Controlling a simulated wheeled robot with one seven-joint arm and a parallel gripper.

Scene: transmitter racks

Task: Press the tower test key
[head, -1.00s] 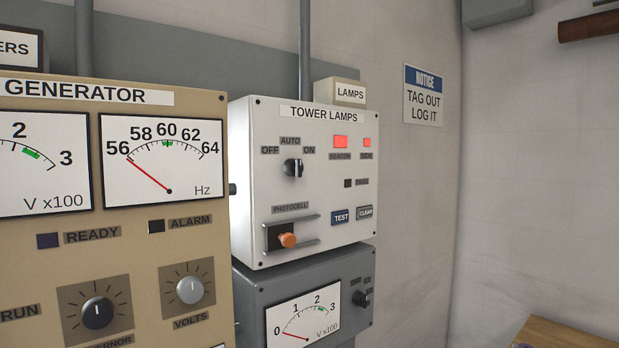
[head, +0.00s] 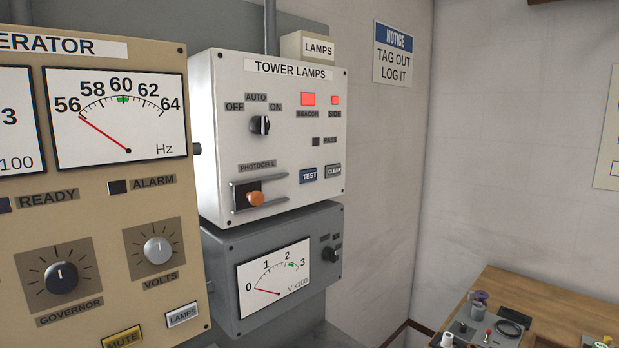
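The white tower lamps panel (head: 290,130) hangs on the wall at the middle of the head view. Its blue test key (head: 309,175) is at the lower right of the panel, just left of the grey clear key (head: 333,171). The beacon lamp (head: 308,99) and the side lamp (head: 335,100) are lit red. The small pass lamp (head: 316,142) is dark. The rotary switch (head: 260,125) is marked off, auto and on. An orange photocell knob (head: 255,198) sits at lower left. My gripper is not in view.
The tan generator panel (head: 100,225) stands at left, nearer than the tower lamps panel. A grey meter box (head: 272,270) is below the tower lamps panel. A wooden table (head: 540,300) with small parts is at lower right. A notice sign (head: 393,53) is on the wall.

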